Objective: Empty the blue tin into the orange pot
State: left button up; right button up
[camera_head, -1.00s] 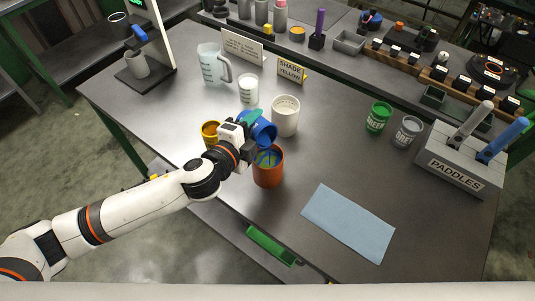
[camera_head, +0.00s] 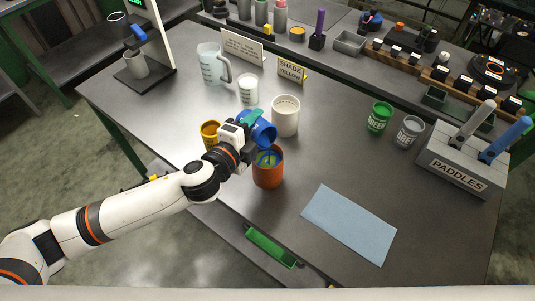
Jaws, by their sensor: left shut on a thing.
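The blue tin (camera_head: 262,131) is tilted well over, its mouth facing down and right above the orange pot. My left gripper (camera_head: 247,140) is shut on the blue tin and hides part of it. The orange pot (camera_head: 268,176) stands upright on the table just below the tin. Blue and yellow-green colour shows inside the pot's mouth. I cannot tell whether anything is still flowing from the tin. My right gripper is not in view.
A yellow tin (camera_head: 209,130) stands close behind the gripper, and a white pot (camera_head: 285,116) stands behind the blue tin. A white cup (camera_head: 248,90) and a jug (camera_head: 212,66) stand farther back. A blue cloth (camera_head: 348,224) lies at right front; the table's middle right is clear.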

pick_arm(q)
jog(key=shift+s+d+r+m+t, duration=0.2)
jog(key=shift+r+m+t, duration=0.35)
jog(key=shift+m, duration=0.45)
dwell(2.7)
